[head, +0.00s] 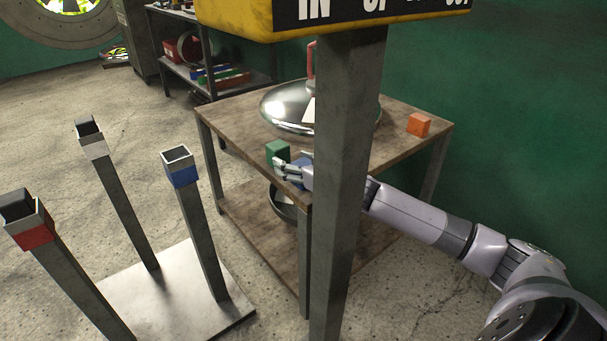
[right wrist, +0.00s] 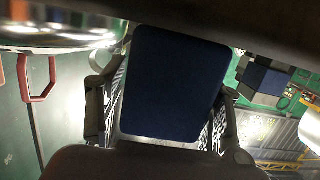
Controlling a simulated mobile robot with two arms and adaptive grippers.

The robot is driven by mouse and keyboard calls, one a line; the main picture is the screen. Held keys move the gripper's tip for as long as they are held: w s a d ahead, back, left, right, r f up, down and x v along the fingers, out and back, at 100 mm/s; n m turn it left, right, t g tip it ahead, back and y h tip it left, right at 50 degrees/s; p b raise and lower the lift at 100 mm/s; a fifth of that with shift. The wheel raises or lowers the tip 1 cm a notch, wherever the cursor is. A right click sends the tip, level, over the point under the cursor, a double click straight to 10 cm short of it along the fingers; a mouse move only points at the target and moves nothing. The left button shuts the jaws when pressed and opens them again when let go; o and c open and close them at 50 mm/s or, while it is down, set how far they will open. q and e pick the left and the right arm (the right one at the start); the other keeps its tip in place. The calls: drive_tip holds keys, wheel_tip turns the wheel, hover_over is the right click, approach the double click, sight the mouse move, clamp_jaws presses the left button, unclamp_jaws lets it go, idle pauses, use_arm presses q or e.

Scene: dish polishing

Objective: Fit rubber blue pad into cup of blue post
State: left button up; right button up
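The rubber blue pad (head: 293,180) shows in the head view at the table's near corner, partly hidden by my right gripper (head: 292,170). In the right wrist view the pad (right wrist: 175,85) fills the middle, with a finger of my right gripper (right wrist: 165,120) against each side. The gripper looks shut on it. I cannot tell whether the pad touches the table. The blue post's cup (head: 182,174) stands left of the table, upright and open at the top. It seems to show in the right wrist view (right wrist: 266,82). My left gripper is not in view.
A green block (head: 277,152) is beside the gripper on the table (head: 385,145). A silver dish (head: 285,105) and an orange block (head: 418,125) are behind. Red (head: 32,233) and pale (head: 95,148) posts share the blue post's base plate (head: 150,285). A thick grey column (head: 345,200) crosses the view.

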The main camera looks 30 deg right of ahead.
drive_tip(key=c, duration=1.2)
drive_tip(key=shift+r, duration=0.1)
